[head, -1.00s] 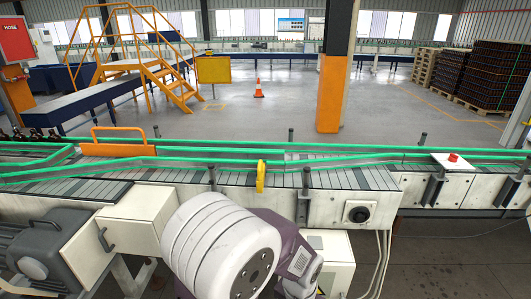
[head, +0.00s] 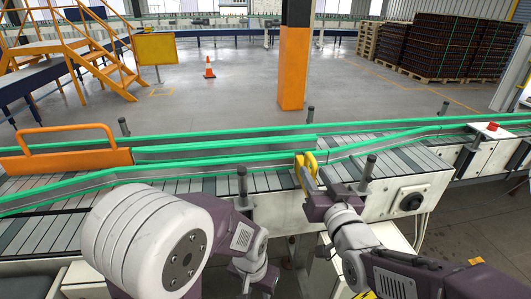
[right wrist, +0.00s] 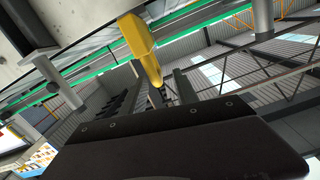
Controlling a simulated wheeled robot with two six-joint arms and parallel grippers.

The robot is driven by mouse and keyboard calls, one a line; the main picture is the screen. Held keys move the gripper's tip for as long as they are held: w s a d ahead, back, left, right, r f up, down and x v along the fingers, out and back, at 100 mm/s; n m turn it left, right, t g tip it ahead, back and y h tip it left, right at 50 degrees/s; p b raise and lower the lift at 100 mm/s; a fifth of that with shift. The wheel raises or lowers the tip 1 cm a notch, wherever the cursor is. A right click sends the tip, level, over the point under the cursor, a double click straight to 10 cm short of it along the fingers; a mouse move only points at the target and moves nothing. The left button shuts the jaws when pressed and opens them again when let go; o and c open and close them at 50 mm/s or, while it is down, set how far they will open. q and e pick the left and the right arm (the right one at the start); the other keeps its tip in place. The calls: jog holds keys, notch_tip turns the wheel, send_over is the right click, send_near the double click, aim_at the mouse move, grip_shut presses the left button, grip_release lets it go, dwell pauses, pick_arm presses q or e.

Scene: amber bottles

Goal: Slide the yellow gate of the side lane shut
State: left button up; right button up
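The yellow gate (head: 311,160) is a small upright yellow piece at the near green rail of the conveyor, between two dark posts in the head view. It also shows in the right wrist view (right wrist: 138,45), running down toward the space between my dark fingers. My right gripper (head: 314,183) is at the gate's near side, with its fingers apart around the gate's lower part; whether they touch it I cannot tell. In the right wrist view my right gripper (right wrist: 155,92) looks open. My left arm is folded at the lower left; its fingers do not show.
Green guide rails (head: 220,142) run along the slatted conveyor (head: 270,181). Dark posts (head: 242,184) stand along its near edge. An orange gate with a handle (head: 70,158) is at the left. A box with a red button (head: 491,128) is at the right.

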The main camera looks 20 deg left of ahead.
aim_at(310, 158)
jog(key=shift+s+d+r+y, duration=0.1)
jog(key=shift+d+r+y, duration=0.2)
jog(key=shift+d+r, duration=0.2)
jog(key=p+x, duration=0.1)
jog(key=x, duration=0.7)
jog(key=shift+p, duration=0.3)
jog(key=shift+w, duration=0.4)
pick_arm(q)
jog(key=shift+d+r, duration=0.55)
jog(key=shift+r, duration=0.35)
pick_arm(e)
jog(key=shift+w+a, duration=0.1)
jog(key=shift+a, duration=0.1)
jog(key=shift+f, duration=0.1)
grip_shut()
